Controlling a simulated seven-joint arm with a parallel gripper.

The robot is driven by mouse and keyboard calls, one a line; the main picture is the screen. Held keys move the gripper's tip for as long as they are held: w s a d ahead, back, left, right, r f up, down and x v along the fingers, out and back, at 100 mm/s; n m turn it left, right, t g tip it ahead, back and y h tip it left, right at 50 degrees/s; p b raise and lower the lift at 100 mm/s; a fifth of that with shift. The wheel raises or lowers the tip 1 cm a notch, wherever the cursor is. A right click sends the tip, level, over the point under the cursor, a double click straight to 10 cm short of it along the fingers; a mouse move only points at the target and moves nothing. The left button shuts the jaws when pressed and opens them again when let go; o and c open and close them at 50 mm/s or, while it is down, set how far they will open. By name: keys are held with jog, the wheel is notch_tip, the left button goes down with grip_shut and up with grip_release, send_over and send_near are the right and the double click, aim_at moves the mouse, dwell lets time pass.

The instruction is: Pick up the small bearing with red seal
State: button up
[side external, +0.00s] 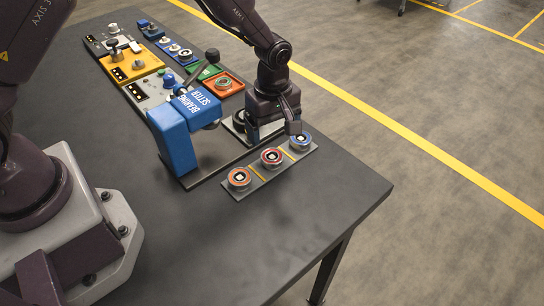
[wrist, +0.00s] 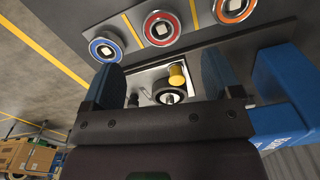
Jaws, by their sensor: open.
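The small bearing with red seal (side external: 271,157) lies flat in the middle of a row of three on a dark grey strip (side external: 255,173). It also shows in the wrist view (wrist: 162,28), with a pale square at its centre. A blue-sealed bearing (side external: 300,142) and an orange-sealed bearing (side external: 239,178) lie on either side of it. My gripper (side external: 272,130) is behind the row, apart from the red bearing. In the wrist view its blue-grey fingers (wrist: 162,72) are spread wide, with no bearing between them.
A blue bearing setter press (side external: 175,135) stands close to the left of my gripper. A light plate with a yellow knob (wrist: 177,75) and a dark ring lies below the fingers. Coloured stations, including an orange tray (side external: 228,86), line the table behind. The front table area is clear.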

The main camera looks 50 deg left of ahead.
aim_at(272, 157)
notch_tip(272, 157, down, 7)
jog(key=shift+s+f, duration=0.15)
jog(key=c, duration=1.1)
